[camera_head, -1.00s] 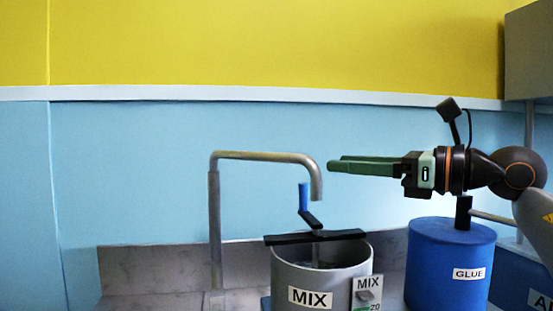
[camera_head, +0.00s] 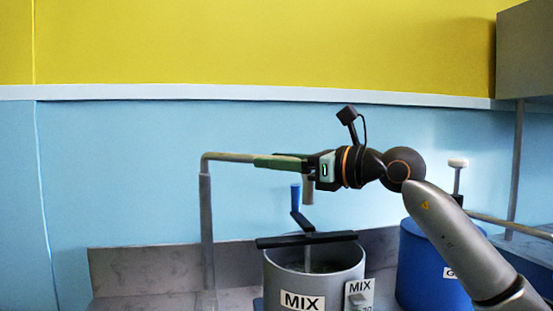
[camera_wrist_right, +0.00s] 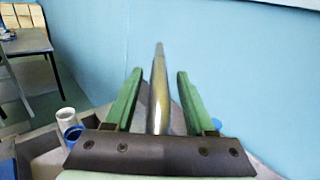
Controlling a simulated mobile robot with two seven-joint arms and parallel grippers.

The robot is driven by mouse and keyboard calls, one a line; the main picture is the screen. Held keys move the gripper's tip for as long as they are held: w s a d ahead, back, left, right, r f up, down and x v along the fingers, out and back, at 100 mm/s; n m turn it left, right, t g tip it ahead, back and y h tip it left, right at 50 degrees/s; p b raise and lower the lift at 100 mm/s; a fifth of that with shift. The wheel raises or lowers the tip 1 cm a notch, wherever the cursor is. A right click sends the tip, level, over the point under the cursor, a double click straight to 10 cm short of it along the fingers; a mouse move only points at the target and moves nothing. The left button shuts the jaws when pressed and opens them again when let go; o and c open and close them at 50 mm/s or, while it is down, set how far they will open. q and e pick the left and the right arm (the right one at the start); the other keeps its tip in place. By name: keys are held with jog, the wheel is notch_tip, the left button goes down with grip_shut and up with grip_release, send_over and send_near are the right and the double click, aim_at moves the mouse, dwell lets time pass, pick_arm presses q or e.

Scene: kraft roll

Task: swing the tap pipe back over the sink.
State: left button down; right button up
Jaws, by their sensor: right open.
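The tap pipe (camera_head: 228,157) is a grey bent tube on an upright post (camera_head: 206,235). Its arm reaches right, and its down-turned end (camera_head: 308,190) hangs above the MIX pot. My right gripper (camera_head: 258,161) is at the pipe's horizontal arm, with its green fingers pointing left along it. In the right wrist view the pipe (camera_wrist_right: 159,95) runs between the two open fingers (camera_wrist_right: 155,85), with a gap showing on each side. My left gripper is not in view. The sink is not clearly seen.
The grey MIX pot (camera_head: 350,262) has a black crossbar (camera_head: 305,240) and blue-handled crank (camera_head: 296,198) below my gripper. The blue GLUE drum (camera_head: 425,270) stands right, partly behind my arm. A chair (camera_wrist_right: 25,40) shows in the wrist view.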

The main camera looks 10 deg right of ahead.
jog(key=shift+w, duration=0.1)
grip_shut()
dwell(0.4)
dwell(1.0)
